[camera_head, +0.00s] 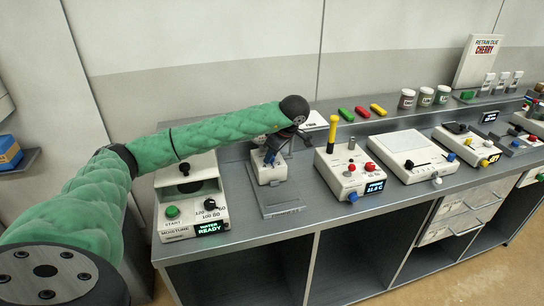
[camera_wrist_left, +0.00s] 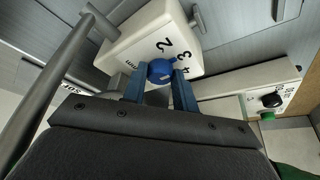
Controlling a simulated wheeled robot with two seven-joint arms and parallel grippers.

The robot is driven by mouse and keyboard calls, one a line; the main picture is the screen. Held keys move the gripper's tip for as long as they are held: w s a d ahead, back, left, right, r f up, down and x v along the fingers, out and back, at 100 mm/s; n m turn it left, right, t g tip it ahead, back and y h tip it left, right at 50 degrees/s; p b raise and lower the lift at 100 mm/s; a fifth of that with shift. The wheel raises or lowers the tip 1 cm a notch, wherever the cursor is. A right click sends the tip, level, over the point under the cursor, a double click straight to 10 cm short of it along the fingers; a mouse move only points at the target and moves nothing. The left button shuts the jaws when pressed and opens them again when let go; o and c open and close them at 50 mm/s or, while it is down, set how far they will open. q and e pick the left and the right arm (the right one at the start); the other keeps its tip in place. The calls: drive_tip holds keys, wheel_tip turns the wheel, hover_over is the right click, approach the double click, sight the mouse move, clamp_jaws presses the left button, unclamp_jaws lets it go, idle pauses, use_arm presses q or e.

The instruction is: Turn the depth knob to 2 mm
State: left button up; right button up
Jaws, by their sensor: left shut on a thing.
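The blue depth knob (camera_wrist_left: 160,71) sits on a white block-shaped device (camera_wrist_left: 146,30) marked 2, 3, 4 and "mm". In the head view this device (camera_head: 264,178) stands on a grey base plate on the bench. My left gripper (camera_head: 273,150) reaches it from above and behind. In the left wrist view its two blue fingers (camera_wrist_left: 158,80) are on either side of the knob and shut on it. My right gripper is not in view.
To the right is a white unit (camera_head: 347,172) with a yellow-topped post. A grey post (camera_wrist_left: 50,85) stands close by in the wrist view.

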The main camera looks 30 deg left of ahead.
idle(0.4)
use_arm(q)
drive_tip(key=o, duration=1)
drive_tip(key=shift+c, duration=0.2)
